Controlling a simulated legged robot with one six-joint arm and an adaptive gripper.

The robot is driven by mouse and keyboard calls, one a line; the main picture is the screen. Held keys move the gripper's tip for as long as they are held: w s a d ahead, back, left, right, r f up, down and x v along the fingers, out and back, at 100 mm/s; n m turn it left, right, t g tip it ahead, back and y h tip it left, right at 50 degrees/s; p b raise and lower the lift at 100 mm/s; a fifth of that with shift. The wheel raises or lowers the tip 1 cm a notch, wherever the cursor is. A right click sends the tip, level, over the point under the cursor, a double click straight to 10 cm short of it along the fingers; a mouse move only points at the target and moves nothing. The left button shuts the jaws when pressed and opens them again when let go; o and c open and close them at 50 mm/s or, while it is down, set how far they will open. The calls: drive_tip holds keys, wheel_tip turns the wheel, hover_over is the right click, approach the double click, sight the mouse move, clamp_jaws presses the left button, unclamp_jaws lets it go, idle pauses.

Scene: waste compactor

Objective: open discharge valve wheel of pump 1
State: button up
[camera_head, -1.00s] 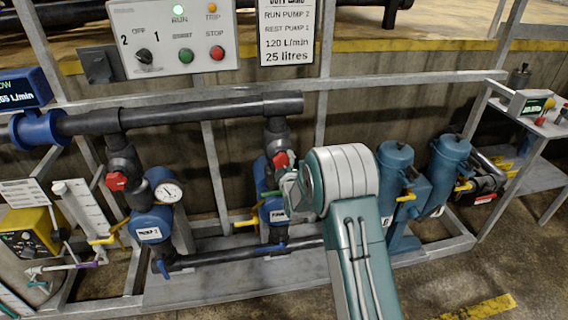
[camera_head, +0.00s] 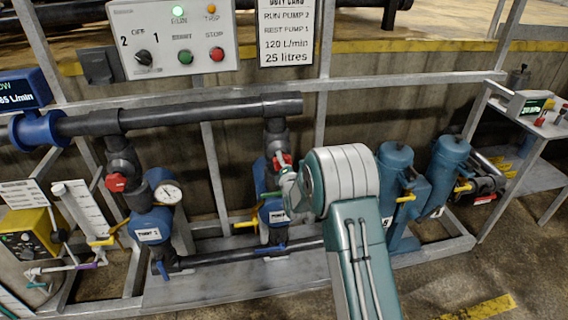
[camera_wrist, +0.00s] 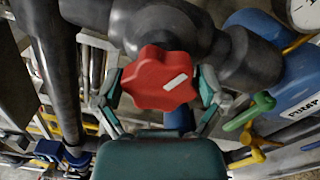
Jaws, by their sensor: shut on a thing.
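The red lobed valve wheel (camera_wrist: 158,76) sits on a dark pipe fitting in the wrist view, with a white mark on its face. My gripper (camera_wrist: 161,92) has its fingers on both sides of the wheel and is shut on it. In the head view, the wheel (camera_head: 283,160) shows partly above the right-hand blue pump (camera_head: 271,211). My gripper (camera_head: 290,184) and wrist hide part of the wheel and the pump. The pump's label is partly covered, and its number cannot be read.
A second pump (camera_head: 151,228) with a red wheel (camera_head: 116,182) and gauge (camera_head: 168,194) stands left. A thick dark pipe (camera_head: 190,113) runs above both. A green handle (camera_wrist: 249,110) lies right of my fingers. Blue canisters (camera_head: 396,168) stand right of my arm. Floor at front right is clear.

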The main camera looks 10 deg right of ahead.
drive_tip(key=shift+s+f+n, duration=0.1)
drive_tip(key=shift+f+n, duration=0.1)
drive_tip(key=shift+n, duration=0.75)
drive_tip(key=shift+s+f+n, duration=0.1)
drive_tip(key=shift+f+n, duration=0.1)
drive_tip(key=shift+n, duration=0.75)
drive_tip(key=o, duration=0.8)
drive_tip(key=shift+w+a, duration=0.1)
drive_tip(key=shift+r, duration=0.15)
drive_tip(key=s, duration=1.2)
drive_tip(key=shift+w, duration=0.1)
